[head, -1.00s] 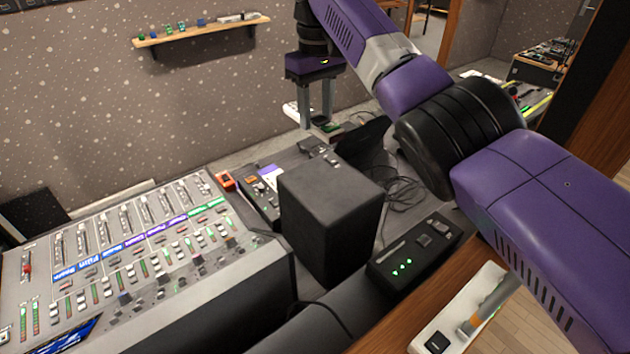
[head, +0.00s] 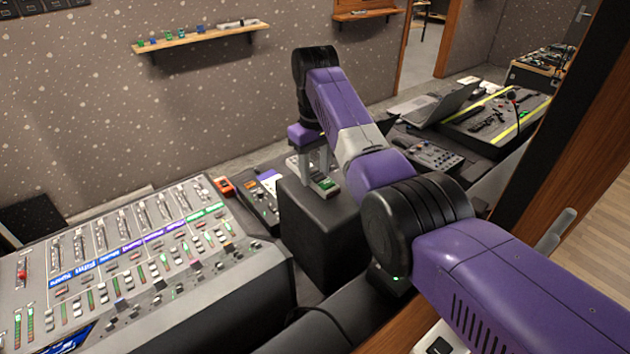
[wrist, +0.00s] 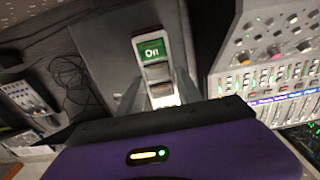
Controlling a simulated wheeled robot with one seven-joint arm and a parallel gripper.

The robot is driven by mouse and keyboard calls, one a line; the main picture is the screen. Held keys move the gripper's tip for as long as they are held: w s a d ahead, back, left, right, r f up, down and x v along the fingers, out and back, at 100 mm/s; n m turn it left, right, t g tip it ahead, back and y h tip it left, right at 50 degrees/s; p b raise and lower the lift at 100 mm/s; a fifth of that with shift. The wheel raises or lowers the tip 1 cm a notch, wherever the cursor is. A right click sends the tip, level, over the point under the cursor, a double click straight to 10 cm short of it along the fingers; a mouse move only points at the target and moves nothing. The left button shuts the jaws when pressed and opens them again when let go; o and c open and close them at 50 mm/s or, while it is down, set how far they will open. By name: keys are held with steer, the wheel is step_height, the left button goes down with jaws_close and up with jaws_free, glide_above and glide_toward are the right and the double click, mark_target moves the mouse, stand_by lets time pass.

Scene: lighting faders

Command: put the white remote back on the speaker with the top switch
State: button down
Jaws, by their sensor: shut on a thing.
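The white remote (wrist: 142,47) has a green panel reading "On" and grey buttons. My gripper (head: 320,180) is shut on it, and its near end lies between the fingers in the wrist view. In the head view the remote (head: 326,186) is at the top of the black box-shaped speaker (head: 318,235). I cannot tell whether it touches the top. The speaker's dark surface (wrist: 100,40) also shows behind the remote in the wrist view. No switch on the speaker can be made out; the gripper and arm cover part of its top.
A large mixing console (head: 130,265) stands at the left. A small control box (head: 258,196) and a red-orange device (head: 223,185) are between it and the speaker. A laptop (head: 440,105) and a small mixer (head: 428,150) are at the back right.

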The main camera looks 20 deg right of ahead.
mark_target(315, 175)
steer(key=shift+f+p, duration=0.35)
steer(key=shift+f, duration=1.65)
steer(key=shift+f, duration=0.1)
steer(key=c, duration=0.8)
jaws_free()
step_height(315, 175, up, 11)
steer(key=shift+r+b, duration=0.15)
steer(key=shift+b, duration=0.65)
steer(key=shift+r+p, duration=0.45)
steer(key=shift+r, duration=0.05)
